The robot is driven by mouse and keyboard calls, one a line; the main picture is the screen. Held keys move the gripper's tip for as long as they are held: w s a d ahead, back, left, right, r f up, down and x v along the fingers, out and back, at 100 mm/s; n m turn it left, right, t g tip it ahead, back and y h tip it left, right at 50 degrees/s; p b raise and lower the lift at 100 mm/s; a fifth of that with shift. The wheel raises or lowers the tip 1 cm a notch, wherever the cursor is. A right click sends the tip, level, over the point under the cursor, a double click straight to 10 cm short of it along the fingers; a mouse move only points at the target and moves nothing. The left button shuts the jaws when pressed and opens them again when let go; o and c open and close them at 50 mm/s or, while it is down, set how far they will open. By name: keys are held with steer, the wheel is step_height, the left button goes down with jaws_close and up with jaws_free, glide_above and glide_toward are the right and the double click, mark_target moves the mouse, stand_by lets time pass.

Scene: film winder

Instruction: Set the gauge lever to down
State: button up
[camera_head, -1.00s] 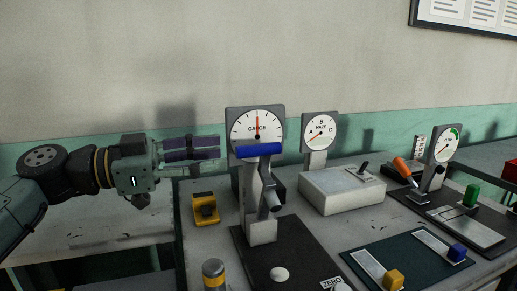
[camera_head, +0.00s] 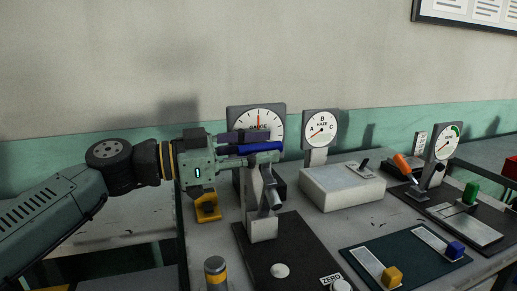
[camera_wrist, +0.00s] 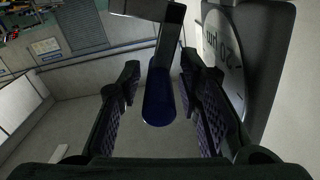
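The gauge (camera_head: 271,117) is a white round dial on a grey stand, its needle pointing straight up. Its lever has a blue handle (camera_head: 262,149) lying level across the front, just below the dial. In the wrist view the blue handle (camera_wrist: 159,105) lies between my two open fingers (camera_wrist: 160,80), with a gap on both sides. The gauge dial (camera_wrist: 223,50) shows at the right there. My fingers partly hide the dial and handle in the head view.
A dark base plate (camera_head: 297,245) with a white round button (camera_head: 280,270) lies in front of the gauge. A yellow block (camera_head: 207,207) stands left of it. A white box (camera_head: 340,190) with a small toggle and the HAZE dial (camera_head: 321,128) stand right.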

jaws_close()
steer(key=shift+s+f, duration=0.1)
stand_by(0.6)
steer(key=s+d+f+m+b, duration=0.4)
steer(key=s+f+m+b, duration=0.5)
steer(key=s+b, duration=0.3)
steer(key=shift+m+b, duration=0.7)
steer(key=shift+b, duration=0.2)
steer(key=shift+o, duration=1.1)
jaws_free()
steer(key=shift+w, duration=0.1)
steer(key=shift+a, duration=0.1)
